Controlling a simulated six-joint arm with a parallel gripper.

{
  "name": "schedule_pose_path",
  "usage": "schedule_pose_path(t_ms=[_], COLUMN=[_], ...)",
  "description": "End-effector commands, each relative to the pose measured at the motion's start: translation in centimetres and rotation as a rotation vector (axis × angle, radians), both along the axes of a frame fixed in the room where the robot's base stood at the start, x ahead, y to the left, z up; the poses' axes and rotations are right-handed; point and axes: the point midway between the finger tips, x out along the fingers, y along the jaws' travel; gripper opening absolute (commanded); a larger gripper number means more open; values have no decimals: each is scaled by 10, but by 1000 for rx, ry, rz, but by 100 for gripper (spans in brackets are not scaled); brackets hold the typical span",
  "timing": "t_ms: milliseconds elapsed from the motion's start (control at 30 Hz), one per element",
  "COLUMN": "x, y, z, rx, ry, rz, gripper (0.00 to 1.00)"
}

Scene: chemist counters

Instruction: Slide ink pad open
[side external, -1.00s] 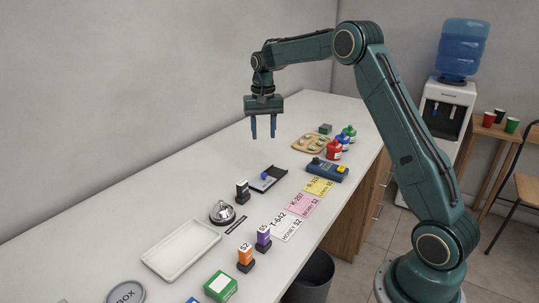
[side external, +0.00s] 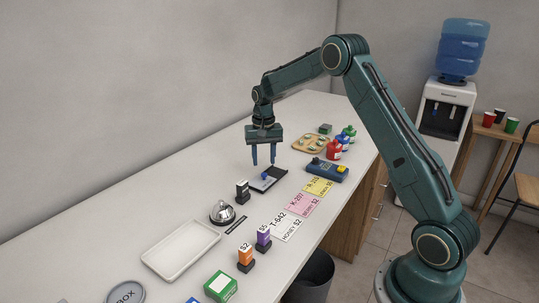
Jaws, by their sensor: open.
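The ink pad (side external: 270,182) is a flat dark case on the white counter, just right of a black stamp. A small blue part (side external: 264,176) shows on its top, and a pale strip shows along the case; how far the lid is slid cannot be told at this size. My gripper (side external: 263,163) points straight down with its two blue fingers apart and empty. The fingertips are above the back part of the ink pad, close to the blue part. Whether they touch it cannot be told.
A black stamp (side external: 242,191) and a silver bell (side external: 222,212) stand left of the pad. A blue device (side external: 327,169) and price cards (side external: 318,186) lie to the right. A wooden tray (side external: 310,145) sits behind. The counter's wall side is clear.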

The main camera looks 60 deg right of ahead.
Motion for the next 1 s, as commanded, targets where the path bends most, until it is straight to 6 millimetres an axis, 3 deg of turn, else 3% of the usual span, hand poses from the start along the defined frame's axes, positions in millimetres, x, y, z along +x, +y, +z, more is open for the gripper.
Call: schedule_pose_path(t_ms=[300, 767, 967, 1000], x=[0, 0, 0, 0], y=[0, 0, 0, 0], z=[-38, -46, -46, -46], rx=[0, 0, 0, 0], ry=[1, 0, 0, 0], rz=[0, 0, 0, 0], gripper=[41, 41, 1, 0])
